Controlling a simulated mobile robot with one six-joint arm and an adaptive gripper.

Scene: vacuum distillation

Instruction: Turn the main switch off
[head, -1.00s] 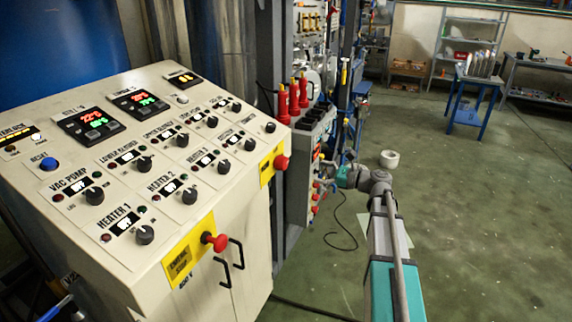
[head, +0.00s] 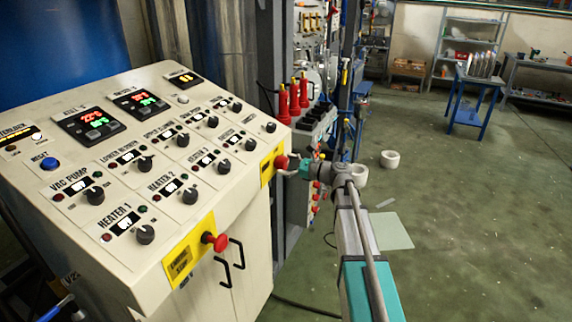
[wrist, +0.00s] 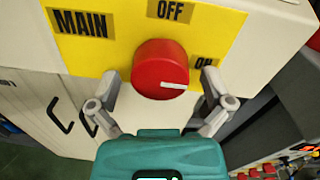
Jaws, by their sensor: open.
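The main switch is a red round knob (wrist: 160,68) on a yellow plate (wrist: 88,55) lettered MAIN, OFF and ON. Its white mark points right, to the side where ON is printed. My gripper (wrist: 160,80) is open, with one finger to the left and one to the right of the knob. A gap shows between each finger and the knob. In the head view my gripper (head: 297,167) is close to the knob.
A red emergency stop button (head: 215,241) sticks out of the cabinet's front, with black handles (head: 238,254) beside it. Red bottle-like objects (head: 294,98) stand on equipment behind my gripper. The green floor (head: 470,220) to the right is mostly open.

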